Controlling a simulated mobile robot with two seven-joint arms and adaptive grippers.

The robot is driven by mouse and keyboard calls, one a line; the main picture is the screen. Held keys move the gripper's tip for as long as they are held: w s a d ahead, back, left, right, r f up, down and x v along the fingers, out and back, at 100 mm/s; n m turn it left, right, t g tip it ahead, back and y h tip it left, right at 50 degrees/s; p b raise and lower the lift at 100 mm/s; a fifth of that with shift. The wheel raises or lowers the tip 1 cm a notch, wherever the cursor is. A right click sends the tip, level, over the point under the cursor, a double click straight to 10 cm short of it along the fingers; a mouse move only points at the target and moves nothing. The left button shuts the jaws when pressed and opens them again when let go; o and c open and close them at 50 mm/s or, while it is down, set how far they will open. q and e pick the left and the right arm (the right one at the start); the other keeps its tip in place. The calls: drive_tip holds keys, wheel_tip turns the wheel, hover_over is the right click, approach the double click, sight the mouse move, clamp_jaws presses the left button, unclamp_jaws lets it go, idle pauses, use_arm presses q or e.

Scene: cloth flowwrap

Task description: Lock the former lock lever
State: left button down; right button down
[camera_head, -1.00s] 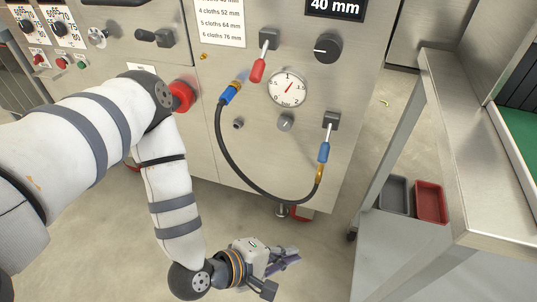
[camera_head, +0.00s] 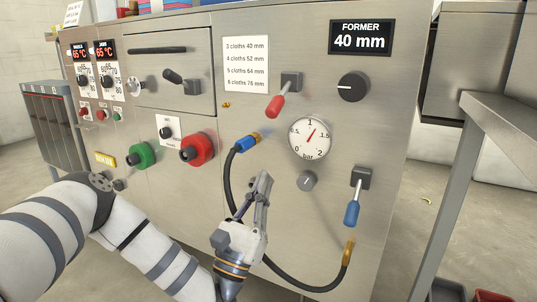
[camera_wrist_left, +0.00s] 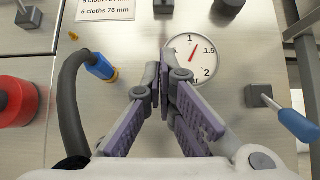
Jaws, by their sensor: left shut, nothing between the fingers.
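A lever with a red grip (camera_head: 275,106) on a grey block sits below the FORMER 40 mm display (camera_head: 361,38), left of the black knob (camera_head: 353,87). The red grip points down and to the left. No label shows which lever is the former lock. A blue-gripped lever (camera_head: 352,213) hangs lower right; it is also in the left wrist view (camera_wrist_left: 298,124). My left gripper (camera_head: 264,180) is shut and empty, below the red lever and left of the gauge (camera_head: 309,137). In the left wrist view its purple-padded fingers (camera_wrist_left: 164,62) are together, partly over the gauge's left edge.
A black hose (camera_head: 229,185) with a blue collar loops behind my gripper. Red (camera_head: 198,149) and green (camera_head: 141,155) round buttons protrude at left. A dark-handled lever (camera_head: 174,77) is upper left. A metal table (camera_head: 500,130) stands at right.

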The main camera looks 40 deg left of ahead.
sight(281, 97)
use_arm(q)
drive_tip(key=w+a+r, duration=0.1)
drive_tip(key=w+r, duration=0.3)
drive_tip(key=r, duration=0.5)
drive_tip(key=shift+w+r, duration=0.2)
drive_tip(key=shift+r, duration=0.1)
use_arm(e)
drive_tip(key=shift+r, duration=0.1)
drive_tip(key=shift+w, duration=0.1)
